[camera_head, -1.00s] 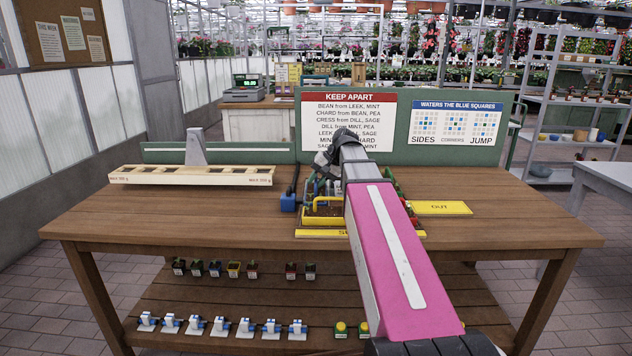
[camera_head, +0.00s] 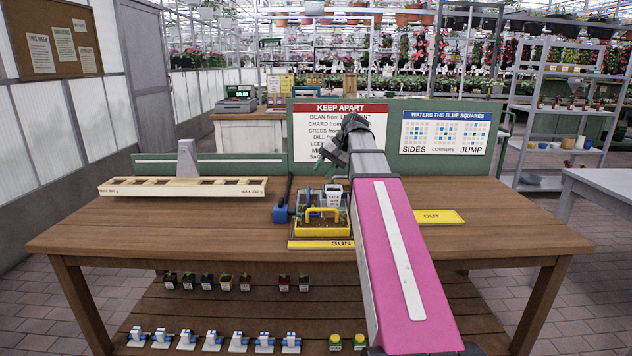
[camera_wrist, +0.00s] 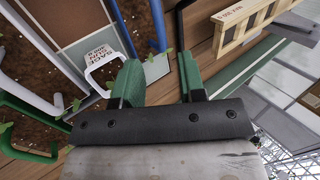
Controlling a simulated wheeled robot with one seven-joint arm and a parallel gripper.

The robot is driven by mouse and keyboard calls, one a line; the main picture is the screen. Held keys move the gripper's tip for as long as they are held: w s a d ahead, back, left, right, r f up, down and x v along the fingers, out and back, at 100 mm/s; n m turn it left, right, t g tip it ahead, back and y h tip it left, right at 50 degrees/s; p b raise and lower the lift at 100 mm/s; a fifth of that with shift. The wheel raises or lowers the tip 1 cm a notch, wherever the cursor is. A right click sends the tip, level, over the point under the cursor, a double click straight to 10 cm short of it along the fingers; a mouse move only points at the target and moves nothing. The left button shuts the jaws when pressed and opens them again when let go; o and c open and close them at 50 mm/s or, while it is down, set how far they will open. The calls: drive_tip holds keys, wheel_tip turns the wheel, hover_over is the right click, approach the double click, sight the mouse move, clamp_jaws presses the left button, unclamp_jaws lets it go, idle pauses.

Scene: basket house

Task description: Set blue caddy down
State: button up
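Several planter caddies with coloured handles stand close together on the wooden table (camera_head: 200,225). The nearest is a yellow caddy (camera_head: 325,231) with brown soil. A blue handle (camera_wrist: 158,25) shows in the wrist view, just beyond the space between my fingertips; blue parts also show behind the yellow handle in the head view, mostly hidden. A white tag reading SAGE (camera_wrist: 97,58) stands beside a white handle. My gripper (camera_wrist: 163,85) has green fingers spread apart with nothing visible between them; it is above the caddies in the head view (camera_head: 328,166).
A yellow SUN strip (camera_head: 318,245) lies in front of the caddies and a yellow OUT mat (camera_head: 438,217) to their right.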

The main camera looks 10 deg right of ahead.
drive_tip(key=shift+v, duration=1.15)
